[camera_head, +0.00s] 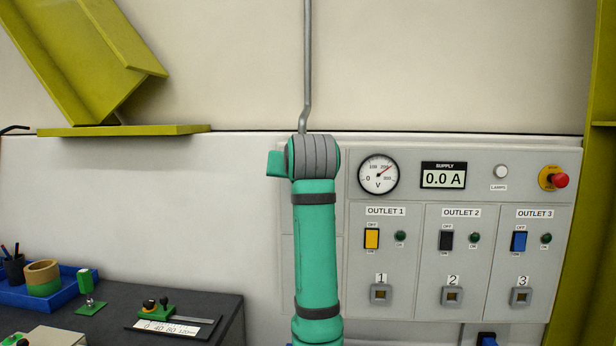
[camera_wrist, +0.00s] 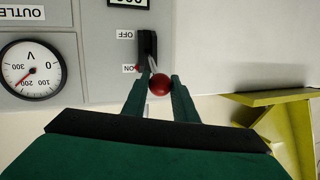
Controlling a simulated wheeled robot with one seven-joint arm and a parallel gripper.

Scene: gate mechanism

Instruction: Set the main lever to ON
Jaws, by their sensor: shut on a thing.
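The main lever shows in the wrist view as a dark slot (camera_wrist: 148,46) with a thin metal rod ending in a red ball knob (camera_wrist: 160,85). My gripper (camera_wrist: 159,86) is shut on the red knob, one green finger on each side. The panel labels appear upside down there, OFF at the upper end of the slot and ON at the lower end. The rod leaves the slot near the ON label. In the head view my arm hides the lever and my gripper.
The grey panel (camera_head: 429,172) carries a voltmeter (camera_head: 378,175), a supply display (camera_head: 443,179) reading 0.0 A, three outlet switches and a red stop button (camera_head: 560,180). A dark bench (camera_head: 215,303) with tools stands at left. A yellow-green beam (camera_head: 580,250) is at right.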

